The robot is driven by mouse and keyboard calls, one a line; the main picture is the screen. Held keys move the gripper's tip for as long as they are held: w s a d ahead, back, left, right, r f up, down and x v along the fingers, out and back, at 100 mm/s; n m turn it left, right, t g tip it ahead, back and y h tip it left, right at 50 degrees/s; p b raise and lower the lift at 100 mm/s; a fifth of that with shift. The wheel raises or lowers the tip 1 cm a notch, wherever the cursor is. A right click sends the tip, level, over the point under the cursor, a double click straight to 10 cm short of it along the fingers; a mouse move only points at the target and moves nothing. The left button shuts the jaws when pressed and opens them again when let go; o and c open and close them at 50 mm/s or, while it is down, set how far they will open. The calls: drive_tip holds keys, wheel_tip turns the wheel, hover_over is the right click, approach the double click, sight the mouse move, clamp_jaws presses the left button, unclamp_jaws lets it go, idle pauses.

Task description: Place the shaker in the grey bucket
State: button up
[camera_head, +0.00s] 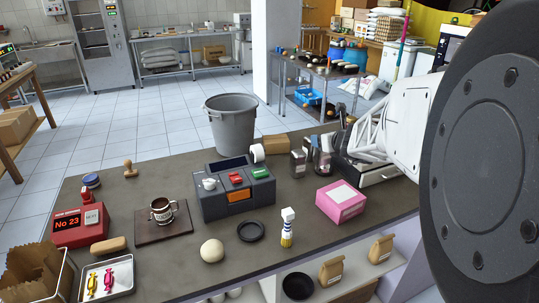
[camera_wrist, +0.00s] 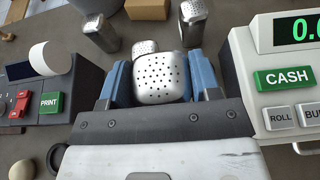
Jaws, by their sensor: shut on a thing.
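The grey bucket (camera_head: 229,128) stands upright at the back of the counter, left of my gripper. Its base shows at the top edge of the wrist view (camera_wrist: 95,4). My gripper (camera_head: 323,150) is at the counter's right part, its blue fingers shut on a metal shaker (camera_wrist: 161,80) with a perforated, rounded top. The held shaker seems upright; its lower part is hidden in the wrist view. Other metal shakers stand close by: one ahead to the left (camera_wrist: 98,33), one ahead to the right (camera_wrist: 193,22), and one partly hidden directly behind the held one (camera_wrist: 144,47).
A dark register with a paper roll (camera_head: 237,188) stands left of my gripper, and a white scale or till (camera_wrist: 285,75) close on its right. A cardboard box (camera_head: 276,145) lies beside the bucket. A pink box (camera_head: 341,202) and a brush (camera_head: 288,228) are in front.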

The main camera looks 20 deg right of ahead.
sight(327, 156)
drive_tip(key=shift+f, duration=3.1)
drive_tip(key=shift+f, duration=1.85)
drive_tip(key=shift+f, duration=0.15)
drive_tip(key=o, duration=1)
